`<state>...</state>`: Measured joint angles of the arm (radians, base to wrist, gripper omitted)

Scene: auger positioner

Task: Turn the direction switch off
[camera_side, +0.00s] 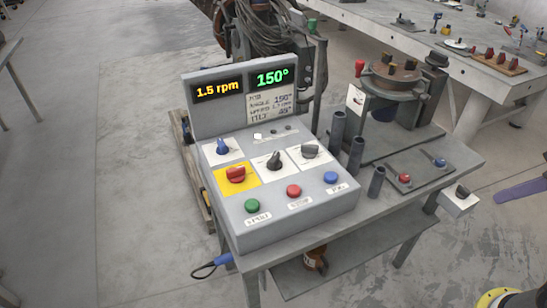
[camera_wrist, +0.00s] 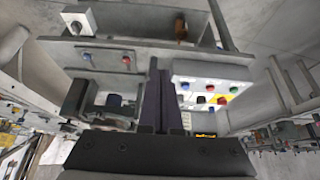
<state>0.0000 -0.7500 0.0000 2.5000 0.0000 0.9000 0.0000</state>
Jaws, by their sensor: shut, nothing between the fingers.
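A grey control box (camera_side: 292,225) stands on a metal table. Its sloped face carries a blue knob (camera_side: 222,146), a red knob (camera_side: 236,174) on a yellow plate, a black knob (camera_side: 273,160) and a grey knob (camera_side: 310,151). Their labels are too small to read, so I cannot tell which is the direction switch. The wrist view shows the box upside down (camera_wrist: 240,77), right of my gripper. My gripper (camera_wrist: 159,68) has its dark fingers together and empty, apart from the box. A purple piece at the right edge of the side view (camera_side: 521,190) may be its finger.
A display (camera_side: 233,92) behind the knobs reads 1.5 rpm and 150°. Green (camera_side: 252,205), red (camera_side: 293,191) and blue (camera_side: 331,178) buttons line the front. Upright tubes (camera_side: 356,155) and a round rusty fixture (camera_side: 396,72) stand right of the box. A small switch box (camera_side: 461,200) hangs at the table's right edge.

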